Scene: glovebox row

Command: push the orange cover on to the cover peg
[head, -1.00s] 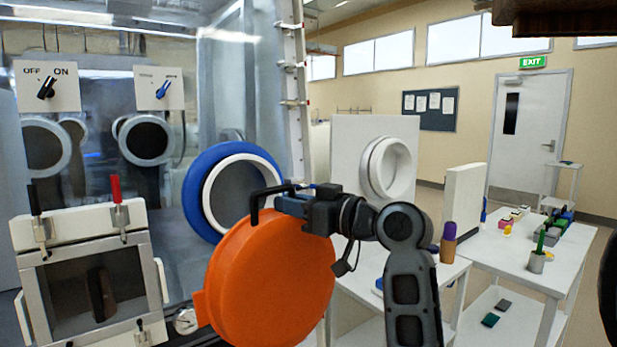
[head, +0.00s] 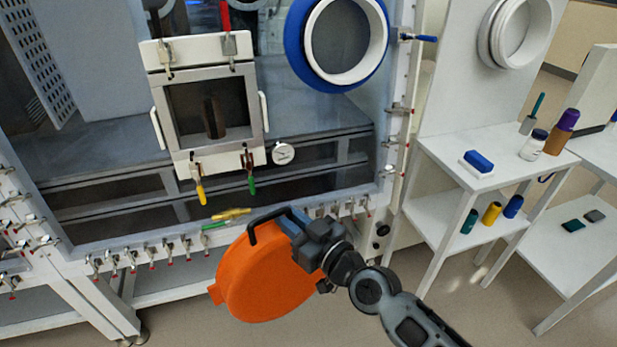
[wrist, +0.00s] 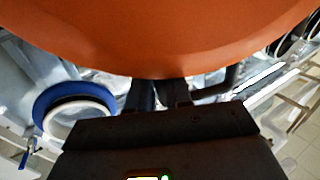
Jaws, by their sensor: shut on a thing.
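The orange cover (head: 262,272) is a thick round disc with a black bar handle and a small side tab. My gripper (head: 288,222) is shut on its handle and holds it upright in the air, before the lower front of the glovebox. In the wrist view the cover (wrist: 160,38) fills the top and my fingers (wrist: 158,95) meet at the handle by its edge. A short peg with a blue end (head: 425,38) sticks out from the glovebox's right post, above and right of the cover. I cannot tell whether it is the cover peg.
The blue-ringed port (head: 292,42) is above the cover. A small framed door (head: 160,100) with coloured clamps is up left. Hooks and valves line the glovebox's lower rail (head: 100,262). A white side table (head: 450,150) with bottles stands right. Floor below is open.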

